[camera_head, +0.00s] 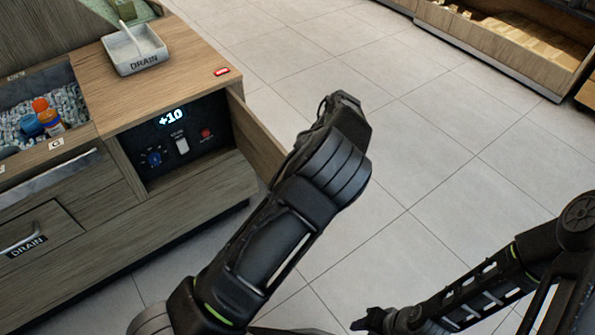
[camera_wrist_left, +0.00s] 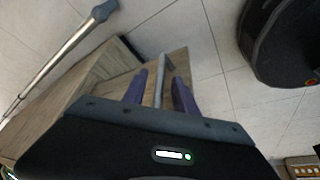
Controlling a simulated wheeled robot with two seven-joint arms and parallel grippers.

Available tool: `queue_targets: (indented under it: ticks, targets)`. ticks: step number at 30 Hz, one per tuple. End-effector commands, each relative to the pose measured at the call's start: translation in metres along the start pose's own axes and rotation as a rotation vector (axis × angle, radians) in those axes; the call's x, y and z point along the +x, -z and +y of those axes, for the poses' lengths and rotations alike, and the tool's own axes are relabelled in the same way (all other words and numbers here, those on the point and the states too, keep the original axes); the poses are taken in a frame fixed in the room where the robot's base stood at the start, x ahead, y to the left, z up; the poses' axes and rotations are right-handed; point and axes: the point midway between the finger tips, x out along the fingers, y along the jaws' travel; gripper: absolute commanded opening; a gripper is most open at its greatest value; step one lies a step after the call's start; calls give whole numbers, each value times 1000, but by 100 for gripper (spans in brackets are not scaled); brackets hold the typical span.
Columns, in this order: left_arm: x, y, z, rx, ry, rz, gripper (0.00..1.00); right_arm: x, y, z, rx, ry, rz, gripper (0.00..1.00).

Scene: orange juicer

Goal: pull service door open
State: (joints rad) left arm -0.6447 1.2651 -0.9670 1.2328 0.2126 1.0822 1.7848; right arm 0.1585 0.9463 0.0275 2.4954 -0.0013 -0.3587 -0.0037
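The service door (camera_head: 254,136) is a wooden panel at the right end of the cabinet, standing swung out. The recess behind it shows a dark control panel (camera_head: 180,143) with a lit "+10" display, a blue knob, a white switch and a red button. In the left wrist view the door (camera_wrist_left: 179,62) carries a grey bar handle (camera_wrist_left: 159,80). My left gripper (camera_wrist_left: 161,90) is open, one finger on each side of the handle, with visible gaps. My own arm hides this gripper in the head view. My right gripper (camera_head: 368,321) is low at the bottom, away from the cabinet, its fingers unclear.
The wooden cabinet (camera_head: 200,192) holds a bin with bottles (camera_head: 45,115) and a drawer marked DRAIN (camera_head: 40,235). A grey DRAIN tray (camera_head: 136,55) stands on top. Clear tiled floor (camera_head: 440,130) lies to the right, with wooden shelving (camera_head: 500,40) at the far right.

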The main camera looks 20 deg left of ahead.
Motion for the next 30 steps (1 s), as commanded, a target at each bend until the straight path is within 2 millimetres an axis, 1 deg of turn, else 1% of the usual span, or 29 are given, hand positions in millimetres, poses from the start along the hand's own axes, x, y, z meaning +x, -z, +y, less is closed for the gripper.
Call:
queue_targets:
  ticks: [1, 3, 6, 9, 13, 26, 30]
  targets:
    - [-10, 0, 1, 0, -2, -2, 34, -2, 0, -1, 0, 0, 0, 36]
    - [-22, 0, 0, -1, -2, -1, 34, -3, 0, -1, 0, 0, 0, 36]
    - [-37, 0, 0, 0, -1, 0, 34, -4, 0, -2, 0, 0, 0, 36]
    - [-46, 0, 0, -1, 0, 0, 34, -4, 0, -2, 0, 0, 0, 36]
    - [-50, 0, 0, -1, 2, 0, 34, -4, 0, -2, 0, 0, 0, 36]
    - [-49, 0, 0, -1, 1, 1, 34, -5, 0, -2, 0, 0, 0, 36]
    - [-57, 3, 0, -1, 1, 1, 34, -12, 0, -5, 0, 0, 0, 36]
